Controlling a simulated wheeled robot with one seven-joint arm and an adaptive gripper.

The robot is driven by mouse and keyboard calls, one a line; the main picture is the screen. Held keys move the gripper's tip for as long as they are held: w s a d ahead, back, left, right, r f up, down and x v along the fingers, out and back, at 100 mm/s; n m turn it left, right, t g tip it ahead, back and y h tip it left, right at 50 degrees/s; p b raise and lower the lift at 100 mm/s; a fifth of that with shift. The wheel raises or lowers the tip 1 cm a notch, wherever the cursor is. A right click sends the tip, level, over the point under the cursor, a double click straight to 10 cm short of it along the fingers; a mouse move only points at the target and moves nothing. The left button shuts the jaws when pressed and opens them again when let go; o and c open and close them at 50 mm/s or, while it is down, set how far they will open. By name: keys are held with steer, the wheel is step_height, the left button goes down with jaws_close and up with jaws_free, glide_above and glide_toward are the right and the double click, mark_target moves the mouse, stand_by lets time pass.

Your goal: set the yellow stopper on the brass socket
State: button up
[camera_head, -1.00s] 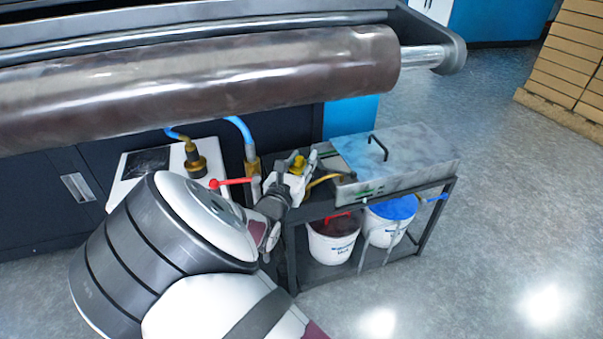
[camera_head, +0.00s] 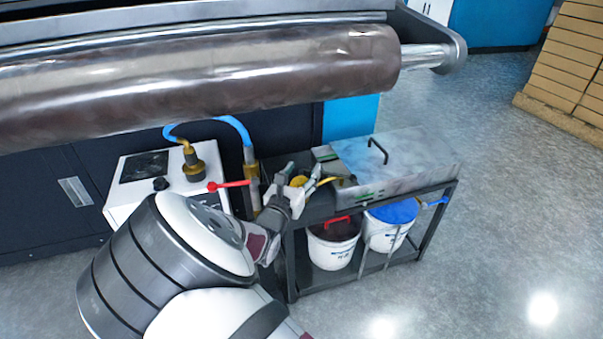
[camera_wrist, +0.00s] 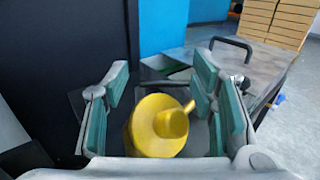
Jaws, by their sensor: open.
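The yellow stopper (camera_wrist: 158,128), a round disc with a knob on top, sits between the spread fingers of my gripper (camera_wrist: 163,75) in the wrist view. I see gaps between it and the finger pads. In the head view the stopper (camera_head: 299,181) shows small between the fingertips of my gripper (camera_head: 301,171), above the left end of the dark cart. The brass socket is not clearly visible; the stopper and fingers cover the spot below, so I cannot tell whether the stopper rests on it.
A metal box with a black handle (camera_head: 378,149) stands right of my gripper on the cart (camera_head: 372,202). A red lever (camera_head: 229,185) and brass hose fittings (camera_head: 251,170) are close on the left. The big roll (camera_head: 200,82) hangs above and behind.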

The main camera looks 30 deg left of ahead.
steer(key=s+d+p, duration=0.1)
steer(key=s+p, duration=0.1)
steer(key=s, duration=0.5)
steer(key=shift+s+d+p, duration=0.2)
steer(key=shift+p, duration=0.15)
